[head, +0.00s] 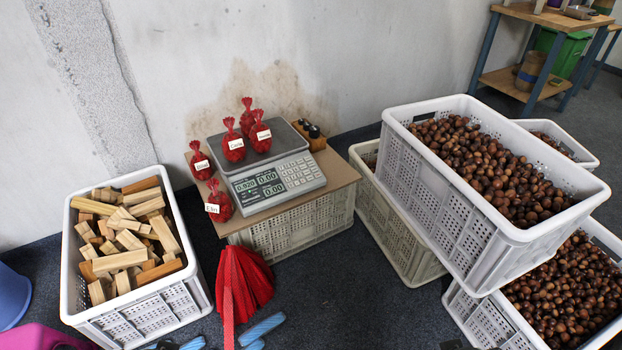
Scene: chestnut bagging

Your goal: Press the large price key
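The price scale (274,184) stands on a brown board over an upturned crate, near the wall. Its keypad (299,171) is on the right of the sloped front; single key labels are too small to read. The display (259,186) is lit and seems to show 0.020 and two 0.00 figures. Red net bags (233,146) with white labels stand on the grey pan (287,141), three in all. Neither gripper can be made out in the head view, and nothing touches the keypad.
Two more red bags (218,204) stand left of the scale. Red netting (245,280) hangs in front of the board (335,178). A crate of wood blocks (69,270) is left; chestnut crates (440,190) are stacked right. Blue pieces (262,328) lie at the bottom.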

